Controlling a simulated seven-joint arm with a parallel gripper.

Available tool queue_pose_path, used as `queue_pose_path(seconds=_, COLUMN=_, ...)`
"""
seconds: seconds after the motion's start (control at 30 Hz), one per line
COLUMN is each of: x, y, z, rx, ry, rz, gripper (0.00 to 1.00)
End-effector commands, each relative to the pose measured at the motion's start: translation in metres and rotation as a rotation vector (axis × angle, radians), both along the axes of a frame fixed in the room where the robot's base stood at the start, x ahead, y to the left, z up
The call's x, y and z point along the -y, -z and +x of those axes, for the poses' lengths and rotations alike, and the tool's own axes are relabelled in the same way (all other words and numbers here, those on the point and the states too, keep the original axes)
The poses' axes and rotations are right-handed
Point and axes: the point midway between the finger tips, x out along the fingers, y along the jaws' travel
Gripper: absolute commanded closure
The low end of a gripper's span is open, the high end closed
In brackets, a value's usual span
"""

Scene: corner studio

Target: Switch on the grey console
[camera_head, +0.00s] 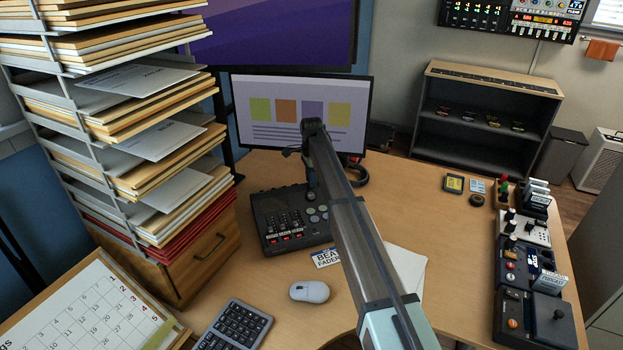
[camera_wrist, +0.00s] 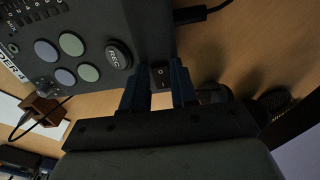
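The grey console (camera_head: 272,219) stands on the desk just in front of the monitor, with several keys and round pads on its top. In the wrist view the console (camera_wrist: 105,20) fills the upper left, with round pads and a REC button (camera_wrist: 118,56). A small black rocker switch (camera_wrist: 160,76) sits at the console's edge. Whether it is on or off I cannot tell. My gripper (camera_wrist: 160,68) is open, with one blue finger on each side of the switch; contact is unclear. In the head view my gripper (camera_head: 311,186) is at the console's back right, partly hidden by my arm.
The monitor (camera_head: 300,105) stands close behind the console. A paper rack (camera_head: 130,110) and wooden drawer (camera_head: 205,255) rise at the left. A mouse (camera_head: 309,291) and keypad (camera_head: 235,328) lie in front.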

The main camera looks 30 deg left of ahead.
Motion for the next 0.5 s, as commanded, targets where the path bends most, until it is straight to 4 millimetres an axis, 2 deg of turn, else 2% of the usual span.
queue_pose_path(seconds=0.03, x=0.0, y=-0.0001, z=0.0, rx=0.0, ry=0.0, rz=0.0, gripper=0.77)
queue_pose_path(seconds=0.27, x=0.0, y=-0.0001, z=0.0, rx=0.0, ry=0.0, rz=0.0, gripper=0.99)
queue_pose_path(seconds=0.5, x=0.0005, y=-0.0002, z=0.0006, rx=-0.007, ry=0.001, rz=0.007, gripper=1.0)
